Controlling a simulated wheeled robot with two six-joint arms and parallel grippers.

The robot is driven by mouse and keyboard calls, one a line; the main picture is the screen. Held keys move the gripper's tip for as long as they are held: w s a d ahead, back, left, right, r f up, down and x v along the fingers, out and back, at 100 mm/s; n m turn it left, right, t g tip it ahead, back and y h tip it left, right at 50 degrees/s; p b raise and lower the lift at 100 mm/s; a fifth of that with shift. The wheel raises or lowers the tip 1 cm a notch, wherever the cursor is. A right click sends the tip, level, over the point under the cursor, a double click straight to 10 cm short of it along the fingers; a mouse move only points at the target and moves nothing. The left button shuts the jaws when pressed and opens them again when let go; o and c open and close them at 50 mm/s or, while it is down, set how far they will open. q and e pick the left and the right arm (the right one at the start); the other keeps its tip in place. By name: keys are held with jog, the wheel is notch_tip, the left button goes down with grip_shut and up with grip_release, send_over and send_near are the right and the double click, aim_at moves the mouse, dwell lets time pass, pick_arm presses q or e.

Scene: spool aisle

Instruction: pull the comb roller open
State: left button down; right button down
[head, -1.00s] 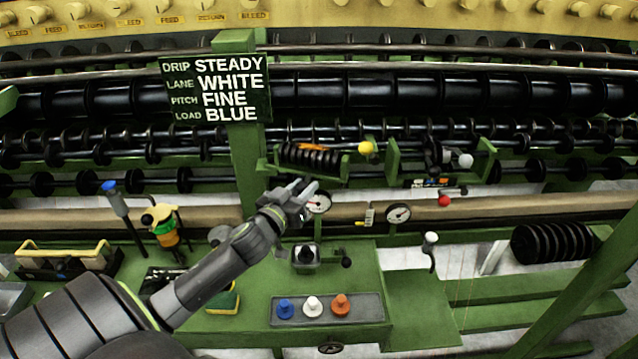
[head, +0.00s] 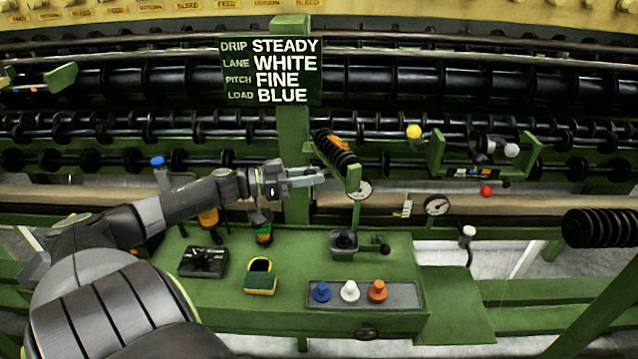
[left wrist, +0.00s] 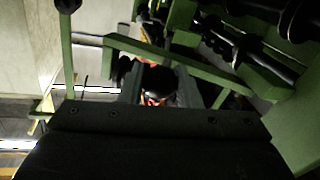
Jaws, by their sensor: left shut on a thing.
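The comb roller, a black ribbed roller (head: 332,148) in a green frame (head: 353,178), stands swung out at an angle. Its near end points toward me, away from the machine's rollers. My left gripper (head: 318,174) reaches in from the left, beside the frame's near end. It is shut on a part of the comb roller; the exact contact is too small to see. In the left wrist view, a dark rounded thing with orange-red spots (left wrist: 155,88) shows between the dark fingers (left wrist: 158,85), with green bars around it. My right gripper is not in view.
A yellow knob (head: 413,131) stands right of the comb roller. A sign (head: 270,72) hangs on the green post.

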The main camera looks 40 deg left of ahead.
pick_arm(q)
jog(key=shift+s+a+m+g+h+b, duration=0.4)
jog(key=shift+a+m+g+h+b, duration=0.25)
jog(key=shift+h+b, duration=0.3)
jog(key=shift+s+a+m+g+h+b, duration=0.35)
jog(key=shift+a+m+g+h+b, duration=0.35)
jog(key=shift+b, duration=0.35)
jog(key=c, duration=1.1)
grip_release()
jog(key=b+v, duration=0.2)
jog(key=v, duration=1.5)
jog(key=shift+s+a, duration=0.1)
jog(key=shift+s, duration=0.05)
